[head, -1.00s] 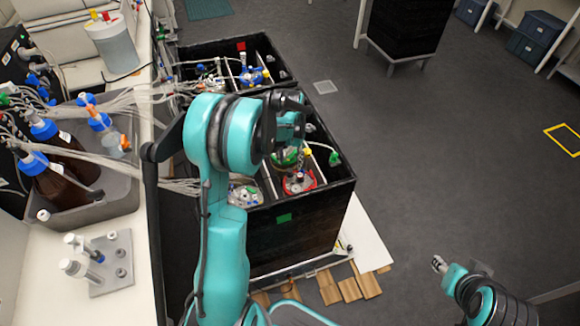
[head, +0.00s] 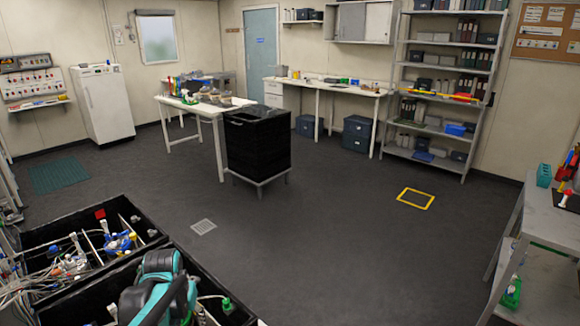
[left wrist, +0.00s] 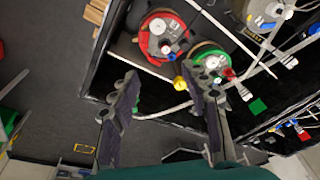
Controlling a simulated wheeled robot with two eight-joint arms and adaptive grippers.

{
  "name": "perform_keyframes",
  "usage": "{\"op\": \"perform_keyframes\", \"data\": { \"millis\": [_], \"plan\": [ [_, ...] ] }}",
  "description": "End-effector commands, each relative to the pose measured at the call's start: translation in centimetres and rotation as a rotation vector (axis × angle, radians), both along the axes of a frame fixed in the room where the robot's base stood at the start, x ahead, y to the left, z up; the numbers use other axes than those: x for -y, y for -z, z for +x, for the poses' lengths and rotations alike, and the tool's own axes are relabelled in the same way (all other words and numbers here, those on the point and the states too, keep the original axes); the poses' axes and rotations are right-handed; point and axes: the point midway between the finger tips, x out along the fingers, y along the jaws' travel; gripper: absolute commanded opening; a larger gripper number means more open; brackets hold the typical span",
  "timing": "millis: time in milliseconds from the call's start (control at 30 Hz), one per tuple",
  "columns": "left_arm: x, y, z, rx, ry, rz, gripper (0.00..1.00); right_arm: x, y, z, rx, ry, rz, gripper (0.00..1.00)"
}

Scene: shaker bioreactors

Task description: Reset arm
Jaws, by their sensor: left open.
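My left arm shows at the bottom left of the head view, above the near black shaker box (head: 212,290). Its gripper is mostly hidden there, but the left wrist view shows its two dark fingers (left wrist: 165,88) spread apart with nothing between them. Beyond the fingers, in the box, are a red-ringed vessel (left wrist: 158,48) and a green-ringed vessel (left wrist: 203,62) with tubes and small caps. I cannot tell any contact with them. The far shaker box (head: 70,230) holds a blue-capped vessel (head: 120,241). My right gripper is in neither view.
A wide grey floor (head: 310,250) lies clear in the middle. A black box on a stand (head: 258,145) is beside a white table (head: 185,105). A grey bench (head: 545,220) stands at the right edge. A shelf rack (head: 440,90) stands at the back.

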Motion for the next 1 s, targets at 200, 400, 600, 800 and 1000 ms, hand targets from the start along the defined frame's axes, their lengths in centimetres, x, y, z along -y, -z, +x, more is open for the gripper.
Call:
{"op": "perform_keyframes", "data": {
  "millis": [200, 400, 600, 800, 1000],
  "plan": [
    [4.3, -3.7, -5.6, 0.155, 0.031, 0.012, 0.46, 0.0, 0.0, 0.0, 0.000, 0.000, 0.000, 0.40],
    [7.3, -4.5, -10.5, 0.295, 0.059, 0.008, 0.46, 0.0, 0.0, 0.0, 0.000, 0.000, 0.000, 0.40],
    [8.9, -4.0, -13.5, 0.392, 0.077, -0.003, 0.46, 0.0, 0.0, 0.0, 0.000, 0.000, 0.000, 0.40],
    [9.4, -3.8, -14.3, 0.425, 0.081, -0.009, 0.46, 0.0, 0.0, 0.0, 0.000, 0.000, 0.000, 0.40],
    [9.4, -3.8, -14.2, 0.425, 0.081, -0.008, 0.46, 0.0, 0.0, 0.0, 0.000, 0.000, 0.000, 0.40]
  ]
}}
